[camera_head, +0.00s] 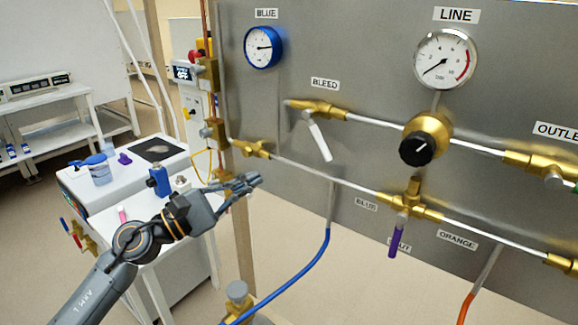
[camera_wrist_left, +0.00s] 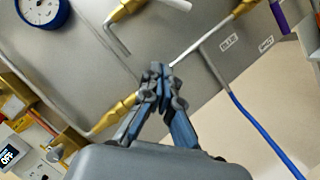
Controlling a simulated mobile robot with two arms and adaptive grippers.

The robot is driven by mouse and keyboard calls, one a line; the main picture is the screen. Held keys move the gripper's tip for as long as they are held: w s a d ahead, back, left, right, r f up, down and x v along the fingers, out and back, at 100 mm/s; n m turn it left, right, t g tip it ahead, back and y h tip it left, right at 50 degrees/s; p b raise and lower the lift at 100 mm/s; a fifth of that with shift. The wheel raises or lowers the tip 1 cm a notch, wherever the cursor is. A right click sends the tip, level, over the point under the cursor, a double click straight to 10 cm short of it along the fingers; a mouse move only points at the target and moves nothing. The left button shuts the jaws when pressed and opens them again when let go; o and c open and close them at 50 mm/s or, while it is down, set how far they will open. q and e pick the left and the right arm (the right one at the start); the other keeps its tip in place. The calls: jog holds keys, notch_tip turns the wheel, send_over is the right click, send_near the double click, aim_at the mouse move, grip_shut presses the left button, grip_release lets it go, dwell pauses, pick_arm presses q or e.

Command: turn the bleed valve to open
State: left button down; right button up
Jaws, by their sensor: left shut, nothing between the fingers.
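The bleed valve (camera_head: 316,109) is a brass fitting on the grey panel under the BLEED label (camera_head: 325,83). Its pale lever (camera_head: 319,137) hangs down, tilted to the lower right. In the left wrist view the lever (camera_wrist_left: 118,40) shows near the top, beyond the fingers. My left gripper (camera_head: 253,180) is shut and empty, below and left of the lever and apart from it. Its fingertips also show in the left wrist view (camera_wrist_left: 159,70). My right gripper is in neither view.
A blue-rimmed gauge (camera_head: 263,47) and a LINE gauge (camera_head: 446,58) sit on the panel. A black-knobbed regulator (camera_head: 417,148) and a purple-handled valve (camera_head: 398,234) are to the right. A blue hose (camera_head: 300,278) hangs below. A cluttered bench (camera_head: 150,245) stands left.

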aim_at(318, 136)
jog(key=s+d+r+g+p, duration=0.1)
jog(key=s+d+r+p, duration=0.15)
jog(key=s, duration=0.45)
pick_arm(q)
jog(key=w+d+r+p, duration=0.2)
jog(key=d+r+p, duration=0.3)
jog(key=d, duration=0.5)
jog(key=shift+d+p, duration=0.35)
jog(key=shift+p, duration=0.15)
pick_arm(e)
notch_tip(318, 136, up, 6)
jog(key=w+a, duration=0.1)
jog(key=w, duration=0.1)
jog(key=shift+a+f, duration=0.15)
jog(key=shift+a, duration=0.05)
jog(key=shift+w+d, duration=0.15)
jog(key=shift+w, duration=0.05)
pick_arm(q)
jog(key=shift+d+n, duration=0.2)
jog(key=shift+n, duration=0.1)
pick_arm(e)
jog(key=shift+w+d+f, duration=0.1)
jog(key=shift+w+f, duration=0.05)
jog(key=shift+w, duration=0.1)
